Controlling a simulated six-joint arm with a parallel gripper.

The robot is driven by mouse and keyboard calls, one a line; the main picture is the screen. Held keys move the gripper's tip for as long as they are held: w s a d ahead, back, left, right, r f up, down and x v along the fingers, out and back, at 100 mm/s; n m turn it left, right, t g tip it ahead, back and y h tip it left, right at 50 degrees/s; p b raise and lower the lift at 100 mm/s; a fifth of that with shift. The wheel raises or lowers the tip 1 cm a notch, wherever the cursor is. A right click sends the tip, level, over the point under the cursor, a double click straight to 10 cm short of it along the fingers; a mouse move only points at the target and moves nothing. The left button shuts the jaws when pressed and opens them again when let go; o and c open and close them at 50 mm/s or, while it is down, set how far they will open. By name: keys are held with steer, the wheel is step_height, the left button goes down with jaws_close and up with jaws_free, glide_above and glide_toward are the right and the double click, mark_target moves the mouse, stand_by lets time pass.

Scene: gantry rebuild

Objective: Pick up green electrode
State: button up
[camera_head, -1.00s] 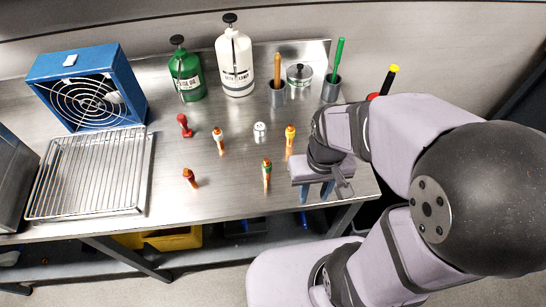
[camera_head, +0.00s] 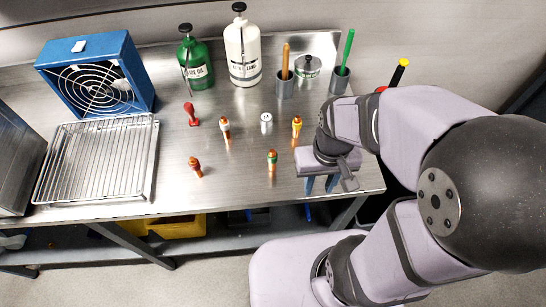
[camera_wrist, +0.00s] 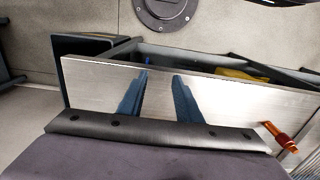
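The green electrode (camera_head: 272,160), a small orange stick with a green band, stands upright on the metal table near its front edge. My gripper (camera_head: 320,184) is to the right of it, over the table's right front part, pointing down and apart from it. In the wrist view the two blue fingers of my gripper (camera_wrist: 158,90) are spread with nothing between them. An orange-red electrode (camera_wrist: 280,137) shows at the right of that view; its band looks red, not green.
Similar electrodes stand nearby: yellow-topped (camera_head: 297,126), white-banded (camera_head: 225,127) and red-banded (camera_head: 195,166). A small silver cylinder (camera_head: 266,123) and a red object (camera_head: 192,115) stand behind. A wire rack (camera_head: 98,160) and blue fan (camera_head: 97,77) are left; bottles and cups line the back.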

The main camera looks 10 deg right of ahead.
steer(key=o, duration=0.3)
